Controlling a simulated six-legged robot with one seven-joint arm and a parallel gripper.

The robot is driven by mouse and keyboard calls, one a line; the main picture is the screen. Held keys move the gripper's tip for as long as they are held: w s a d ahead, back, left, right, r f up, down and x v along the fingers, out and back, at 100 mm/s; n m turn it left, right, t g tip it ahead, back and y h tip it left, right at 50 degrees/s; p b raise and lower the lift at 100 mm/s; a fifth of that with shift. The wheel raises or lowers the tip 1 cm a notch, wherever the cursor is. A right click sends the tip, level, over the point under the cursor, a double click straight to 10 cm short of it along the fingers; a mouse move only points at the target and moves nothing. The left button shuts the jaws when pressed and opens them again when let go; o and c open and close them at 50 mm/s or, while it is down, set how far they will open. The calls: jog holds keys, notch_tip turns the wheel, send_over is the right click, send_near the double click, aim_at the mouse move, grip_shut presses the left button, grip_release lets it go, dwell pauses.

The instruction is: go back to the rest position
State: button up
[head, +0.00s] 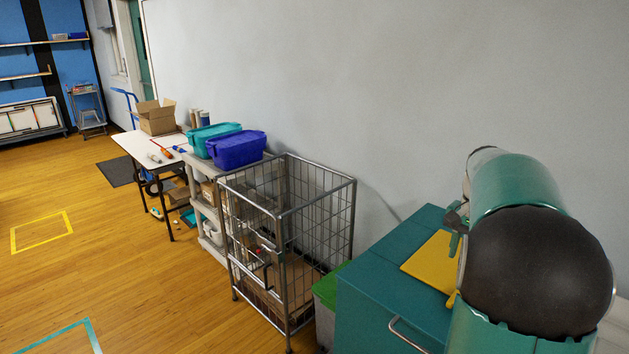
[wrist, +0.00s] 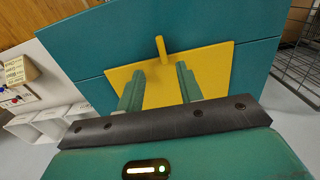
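My gripper (wrist: 160,78) shows in the wrist view with its two teal fingers apart and nothing held between them. Beyond the fingertips is a yellow board (wrist: 212,68) on a teal surface, with a yellow peg-like part (wrist: 161,49) near its far edge. I cannot tell how far the fingertips are above the board. In the head view my arm is at the right, in front of the teal cabinet (head: 385,262). It hides part of the yellow board (head: 428,262) on the cabinet top.
A wire cage cart (head: 287,210) stands left of the cabinet, with a green-lidded bin (head: 327,290) between them. Blue (head: 237,150) and teal (head: 207,134) tubs sit on a shelf unit beyond. A white table (head: 150,150) holds a cardboard box (head: 156,118). Wooden floor at left is mostly open.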

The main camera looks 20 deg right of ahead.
jog(key=s+a+r+n+t, duration=0.1)
jog(key=a+r+n, duration=0.15)
jog(key=a, duration=0.65)
jog(key=s+a+r+n+t, duration=0.2)
jog(key=a+n, duration=0.1)
jog(key=a, duration=0.7)
jog(key=s+a+f+n+t, duration=0.1)
jog(key=s+a+f+n, duration=0.1)
jog(key=s+a, duration=0.3)
jog(key=s+a+f+n+t, duration=0.1)
jog(key=s+a+n, duration=0.4)
jog(key=a, duration=0.6)
jog(key=shift+s+f+t, duration=0.3)
jog(key=shift+s+f, duration=0.15)
jog(key=shift+a, duration=0.1)
